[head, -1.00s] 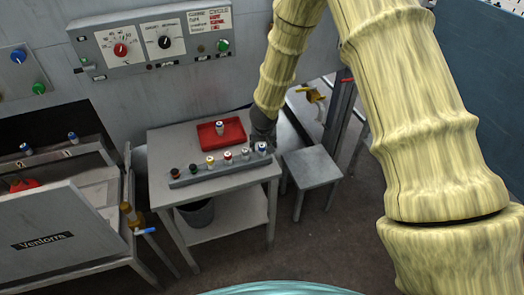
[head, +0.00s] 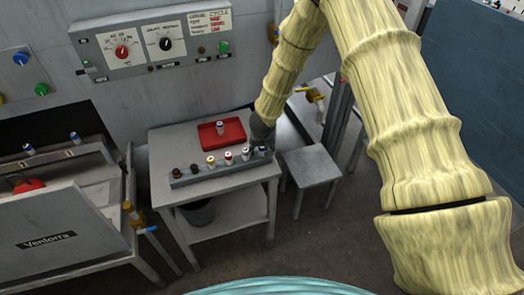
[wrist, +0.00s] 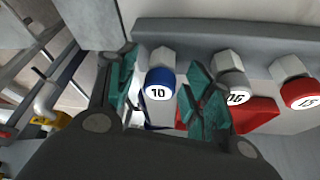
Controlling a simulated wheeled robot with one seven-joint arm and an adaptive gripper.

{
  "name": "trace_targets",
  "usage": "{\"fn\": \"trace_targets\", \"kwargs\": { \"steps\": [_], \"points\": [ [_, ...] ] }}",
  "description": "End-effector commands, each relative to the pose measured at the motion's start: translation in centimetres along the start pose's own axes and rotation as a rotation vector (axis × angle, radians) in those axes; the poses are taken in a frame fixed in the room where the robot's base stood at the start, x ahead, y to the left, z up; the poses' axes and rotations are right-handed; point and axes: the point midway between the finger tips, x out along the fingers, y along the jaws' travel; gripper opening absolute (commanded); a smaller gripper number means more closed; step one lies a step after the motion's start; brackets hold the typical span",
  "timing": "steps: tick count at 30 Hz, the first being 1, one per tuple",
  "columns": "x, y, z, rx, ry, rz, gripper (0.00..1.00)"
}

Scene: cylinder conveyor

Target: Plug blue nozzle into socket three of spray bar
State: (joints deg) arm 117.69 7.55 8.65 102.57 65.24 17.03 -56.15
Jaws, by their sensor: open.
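In the head view, a grey rack (head: 225,178) on the small table holds a row of nozzles. A blue nozzle (head: 262,151) is at its right end. In the wrist view, the blue nozzle (wrist: 160,82), its white face marked 10, lies between the two teal fingers of my gripper (wrist: 157,100). The fingers are apart, with a gap on each side. In the head view my gripper (head: 262,132) is dark and partly hidden at the rack's right end. The spray bar (head: 55,156) is in the machine at left, carrying two blue-topped nozzles; its socket numbers are too small to read.
A red tray (head: 208,140) with one blue-and-white nozzle (head: 220,128) sits behind the rack. A stool (head: 311,166) is right of the table. The Venlorra panel (head: 65,225) fronts the machine.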

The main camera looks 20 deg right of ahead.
Motion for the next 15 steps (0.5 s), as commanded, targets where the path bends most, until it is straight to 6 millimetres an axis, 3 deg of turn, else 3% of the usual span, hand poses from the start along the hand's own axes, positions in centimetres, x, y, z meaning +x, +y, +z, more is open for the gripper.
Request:
{"fn": "trace_targets", "kwargs": {
  "steps": [2, 9, 15],
  "points": [
    [0.0, 0.0, 0.01, 0.0, 0.0, 0.0, 0.49],
    [-0.01, 0.01, 0.01, 0.0, 0.0, 0.0, 0.06],
    [-0.02, 0.01, 0.01, 0.0, 0.0, 0.0, 0.05]
  ]
}}
